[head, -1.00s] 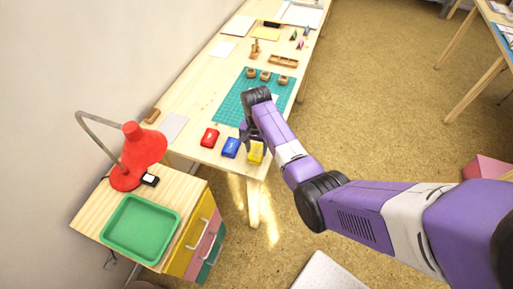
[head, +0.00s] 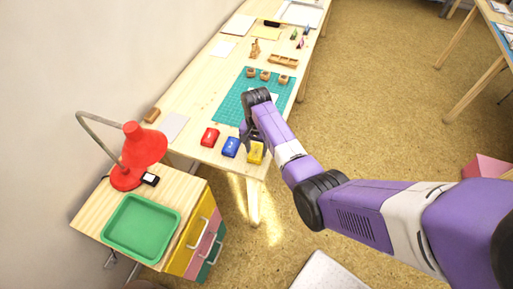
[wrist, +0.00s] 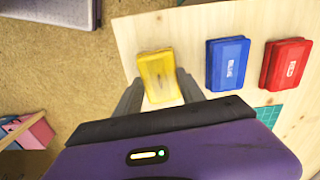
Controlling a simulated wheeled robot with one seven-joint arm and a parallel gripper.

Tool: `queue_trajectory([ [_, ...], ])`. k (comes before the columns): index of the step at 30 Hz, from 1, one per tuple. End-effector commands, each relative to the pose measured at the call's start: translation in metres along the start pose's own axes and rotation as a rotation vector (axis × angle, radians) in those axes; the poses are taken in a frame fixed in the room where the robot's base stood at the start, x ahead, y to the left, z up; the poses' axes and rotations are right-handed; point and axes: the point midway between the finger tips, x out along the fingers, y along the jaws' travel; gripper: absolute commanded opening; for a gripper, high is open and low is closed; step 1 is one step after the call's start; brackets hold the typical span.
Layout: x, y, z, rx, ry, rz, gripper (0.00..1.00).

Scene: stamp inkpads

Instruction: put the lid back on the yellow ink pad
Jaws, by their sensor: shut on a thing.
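The yellow ink pad (head: 256,153) is at the near end of the long wooden table, close to its edge. In the wrist view a yellow lid (wrist: 160,75) lies between the fingers of my gripper (wrist: 158,82), one finger on each side. My gripper (head: 252,140) is shut on this lid. The lid looks level and at or just above the pad. The lid and fingers hide most of the base, so I cannot tell whether the lid is fully seated.
A blue ink pad (head: 231,147) and a red ink pad (head: 210,137) stand in a row beside the yellow one. A green cutting mat (head: 231,108) with wooden stamps lies behind. A cabinet with a green tray (head: 112,237) and red lamp (head: 143,145) stands at left.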

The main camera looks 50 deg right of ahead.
Motion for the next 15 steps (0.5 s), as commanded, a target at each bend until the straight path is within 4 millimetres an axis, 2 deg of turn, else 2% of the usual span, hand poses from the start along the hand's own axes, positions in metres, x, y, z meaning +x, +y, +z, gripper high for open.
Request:
queue_trajectory([
  [5, -0.0001, 0.0000, -0.0002, 0.000, 0.000, -0.001, 0.09],
  [6, -0.0001, -0.0001, -0.0002, 0.000, 0.000, -0.001, 0.50],
  [9, -0.0001, 0.0000, -0.0002, 0.000, 0.000, -0.001, 0.70],
  [15, -0.0001, 0.0000, -0.0002, 0.000, 0.000, -0.001, 0.72],
])
